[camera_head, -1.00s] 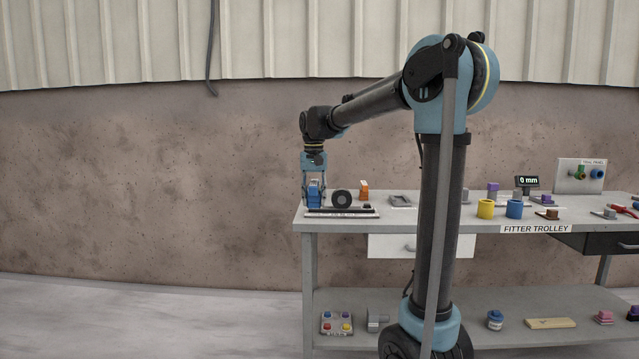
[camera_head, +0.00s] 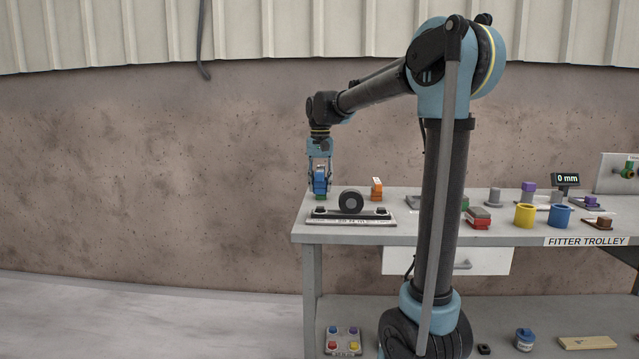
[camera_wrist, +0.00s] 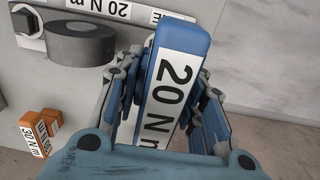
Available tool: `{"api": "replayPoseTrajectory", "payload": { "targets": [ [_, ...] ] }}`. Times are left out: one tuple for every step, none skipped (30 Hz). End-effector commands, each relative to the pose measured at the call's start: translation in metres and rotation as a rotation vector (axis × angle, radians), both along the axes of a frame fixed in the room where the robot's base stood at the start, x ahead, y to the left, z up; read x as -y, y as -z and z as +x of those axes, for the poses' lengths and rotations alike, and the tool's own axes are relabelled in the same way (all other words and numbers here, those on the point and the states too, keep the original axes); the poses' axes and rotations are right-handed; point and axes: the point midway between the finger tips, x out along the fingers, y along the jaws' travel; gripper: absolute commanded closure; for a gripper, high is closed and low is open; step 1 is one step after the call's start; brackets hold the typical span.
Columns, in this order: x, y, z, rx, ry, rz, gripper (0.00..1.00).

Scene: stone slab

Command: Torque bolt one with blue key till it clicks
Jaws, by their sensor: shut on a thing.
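The blue key (camera_wrist: 180,55) is a block with a white "20 N m" label. My gripper (camera_wrist: 165,110) is shut on it, with fingers on both sides in the wrist view. In the head view, my gripper (camera_head: 320,165) points down with the blue key (camera_head: 320,183) at the bench's left end, just behind the bolt plate (camera_head: 350,219). The plate carries a dark bolt at each end and a label. The wrist view shows one hex bolt (camera_wrist: 27,19) at upper left, apart from the key. Which bolt is number one cannot be told. The key's lower end is hidden.
A dark round disc (camera_head: 351,201) stands by the plate, close to my gripper. An orange key (camera_head: 376,189), labelled 30 N m in the wrist view, stands right of it. A small green object (camera_head: 320,197) shows below the blue key. Cups and blocks fill the bench's right side.

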Motion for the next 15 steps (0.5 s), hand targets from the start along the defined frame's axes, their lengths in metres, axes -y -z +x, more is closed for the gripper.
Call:
{"api": "replayPoseTrajectory", "payload": {
  "targets": [
    [0.0001, -0.0001, -0.0001, 0.000, 0.000, 0.000, 1.00],
    [0.0000, -0.0001, -0.0001, 0.000, 0.000, 0.000, 1.00],
    [-0.0004, -0.0001, -0.0002, 0.000, -0.001, 0.000, 1.00],
    [-0.0009, -0.0001, -0.0003, 0.000, -0.001, 0.000, 1.00],
    [-0.0014, -0.0001, -0.0004, 0.000, -0.002, 0.000, 1.00],
    [-0.0023, 0.0000, -0.0006, 0.000, -0.003, 0.000, 1.00],
    [-0.0029, -0.0001, -0.0008, 0.000, -0.004, 0.000, 1.00],
    [-0.0035, 0.0000, -0.0010, 0.000, -0.005, 0.000, 1.00],
    [-0.0044, 0.0000, -0.0011, 0.000, -0.006, 0.000, 1.00],
    [-0.0049, 0.0000, -0.0015, 0.000, -0.007, 0.000, 1.00],
    [-0.0053, 0.0000, -0.0019, 0.000, -0.008, 0.000, 1.00],
    [-0.0058, 0.0000, -0.0026, 0.000, -0.009, 0.000, 1.00],
    [-0.0061, 0.0000, -0.0033, 0.000, -0.009, 0.000, 1.00],
    [-0.0065, 0.0002, -0.0040, 0.001, -0.010, 0.000, 1.00],
    [-0.0068, 0.0020, -0.0037, 0.001, -0.010, 0.000, 1.00]
  ]
}}
